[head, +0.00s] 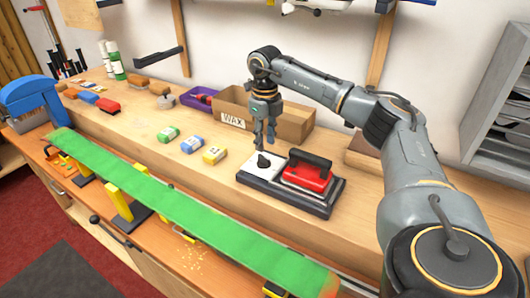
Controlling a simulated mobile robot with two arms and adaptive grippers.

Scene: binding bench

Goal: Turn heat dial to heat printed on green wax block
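The black heat dial (264,161) sits on the white plate at the left end of a dark base unit (288,205). A red iron (307,175) with a black handle rests on the right part of that unit. The green wax block (168,134) lies on the bench with a white label; its print is too small to read. My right gripper (266,146) points down just above the dial. Its fingers look apart and partly overlap, and whether they touch the dial is unclear. My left gripper is not in view.
Blue (192,144) and yellow (215,155) wax blocks lie right of the green one. An open cardboard box marked WAX (234,120) stands behind my gripper. A long green board (180,205) lies on yellow supports along the front.

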